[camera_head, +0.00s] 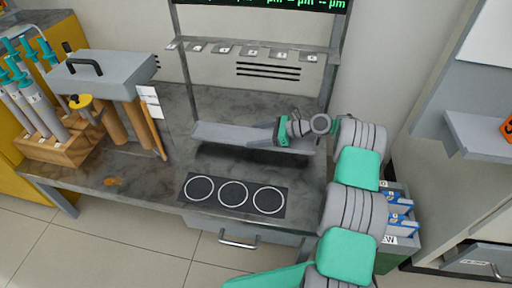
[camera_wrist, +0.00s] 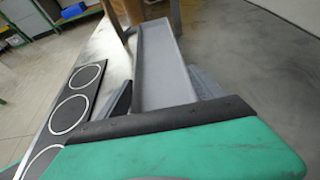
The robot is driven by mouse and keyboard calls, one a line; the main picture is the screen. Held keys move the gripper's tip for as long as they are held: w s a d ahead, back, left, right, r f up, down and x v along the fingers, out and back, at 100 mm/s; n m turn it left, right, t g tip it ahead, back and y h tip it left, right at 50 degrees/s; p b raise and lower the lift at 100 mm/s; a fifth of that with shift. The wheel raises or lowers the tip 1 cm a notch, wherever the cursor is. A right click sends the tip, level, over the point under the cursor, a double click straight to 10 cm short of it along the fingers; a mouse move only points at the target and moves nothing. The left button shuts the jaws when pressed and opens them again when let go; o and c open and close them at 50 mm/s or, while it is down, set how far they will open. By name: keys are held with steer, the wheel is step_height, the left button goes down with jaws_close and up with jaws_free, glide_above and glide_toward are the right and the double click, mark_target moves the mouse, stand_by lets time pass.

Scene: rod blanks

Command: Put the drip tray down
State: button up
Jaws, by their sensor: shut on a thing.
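The drip tray (camera_head: 236,134) is a long, shallow grey trough. My gripper (camera_head: 283,132) is shut on it near its right end. In the head view the tray hangs level a little above the bench, with a dark shadow on the bench under it. In the wrist view the tray (camera_wrist: 163,65) runs away from my gripper (camera_wrist: 165,98), with a finger on each side of it. The grey bench top (camera_head: 160,190) lies below it. The tray's right end is partly hidden by my gripper.
A black mat with three white rings (camera_head: 233,195) lies at the bench front. A rack with numbered slots (camera_head: 254,47) stands behind the tray. On the left are a grey-topped stand (camera_head: 105,75) and a wooden block with several tools (camera_head: 52,150). Blue-marked bins (camera_head: 400,222) sit at right.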

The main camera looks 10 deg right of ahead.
steer(key=shift+w+d+f, duration=0.1)
steer(key=shift+w+f, duration=0.45)
steer(key=shift+f, duration=0.05)
step_height(320, 180, down, 3)
steer(key=b, duration=0.2)
steer(key=shift+f+b, duration=0.15)
steer(key=shift+b, duration=0.15)
steer(key=o, duration=1.7)
steer(key=shift+c, duration=0.2)
